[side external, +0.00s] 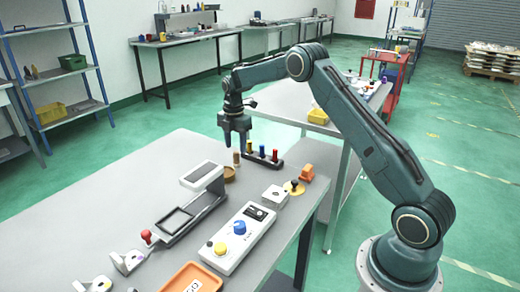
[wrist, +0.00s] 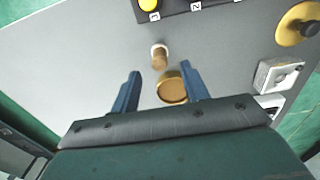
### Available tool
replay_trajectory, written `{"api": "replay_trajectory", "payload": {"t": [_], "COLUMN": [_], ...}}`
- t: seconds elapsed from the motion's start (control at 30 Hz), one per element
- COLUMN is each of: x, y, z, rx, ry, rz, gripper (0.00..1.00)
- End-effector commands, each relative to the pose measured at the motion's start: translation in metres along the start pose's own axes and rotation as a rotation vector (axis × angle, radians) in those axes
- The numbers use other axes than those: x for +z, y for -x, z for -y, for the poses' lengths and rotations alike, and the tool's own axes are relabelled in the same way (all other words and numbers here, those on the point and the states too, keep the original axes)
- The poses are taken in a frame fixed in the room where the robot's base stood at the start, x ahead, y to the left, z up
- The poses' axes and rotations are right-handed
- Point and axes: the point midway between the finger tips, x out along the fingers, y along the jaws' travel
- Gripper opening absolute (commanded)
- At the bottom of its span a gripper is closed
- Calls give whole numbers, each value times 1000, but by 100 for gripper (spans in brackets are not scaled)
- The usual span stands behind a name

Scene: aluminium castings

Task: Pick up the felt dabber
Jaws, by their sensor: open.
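The felt dabber looks to be the small upright brown cylinder (side external: 236,158) on the grey bench, beside a round brown dish (side external: 229,174). In the wrist view the dabber (wrist: 160,58) shows a brown body and a whitish end, a little beyond and between my fingertips. The dish (wrist: 172,88) shows between my blue fingers, nearer the right one. My gripper (side external: 235,146) points down above the dabber, open and empty; its two fingers also show in the wrist view (wrist: 160,69). I cannot tell the exact height gap.
A black numbered rack with yellow, red and blue pegs (side external: 262,154) stands close to the right of the dabber.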

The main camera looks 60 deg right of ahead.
Motion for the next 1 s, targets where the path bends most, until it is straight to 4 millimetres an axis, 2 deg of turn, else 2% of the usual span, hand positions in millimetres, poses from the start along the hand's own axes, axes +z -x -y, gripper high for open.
{"api": "replay_trajectory", "payload": {"t": [0.4,1.0], "x": [2,2], "y": [-43,-47], "z": [0,0], "rx": [-3,-1], "ry": [0,0], "rz": [-1,-1], "gripper": [45,43]}}
